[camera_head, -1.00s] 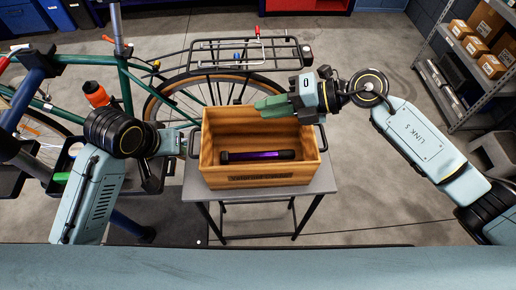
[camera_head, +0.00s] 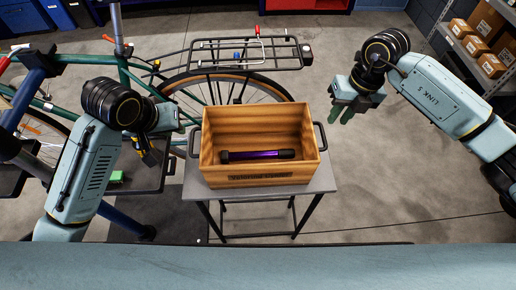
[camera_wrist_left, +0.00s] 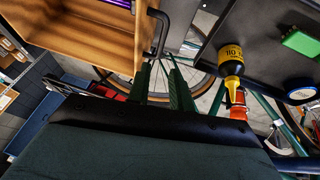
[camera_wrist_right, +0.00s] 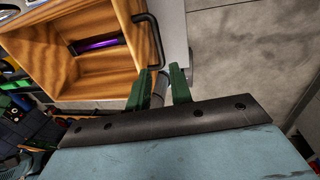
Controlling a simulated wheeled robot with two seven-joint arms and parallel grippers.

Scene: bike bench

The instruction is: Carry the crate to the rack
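The open wooden crate (camera_head: 262,180) stands upright on a small grey table, with a dark cylinder with a purple band (camera_head: 258,155) inside. It has a black handle at its left (camera_head: 194,142) and right (camera_head: 321,136) ends. The black rack (camera_head: 245,53) sits over the bicycle's rear wheel, behind the crate. My left gripper (camera_wrist_left: 160,85) is open and empty, left of the crate; the left handle shows ahead of its fingers in the left wrist view. My right gripper (camera_head: 346,114) is open and empty, right of and apart from the crate; its green fingers also show in the right wrist view (camera_wrist_right: 159,88).
The small table (camera_head: 310,187) has little bare top around the crate. A dark tray at left holds a black-and-yellow bottle (camera_wrist_left: 231,62) and a green block (camera_wrist_left: 300,42). A shelf with cardboard boxes (camera_head: 476,47) stands at far right. Floor right of the table is clear.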

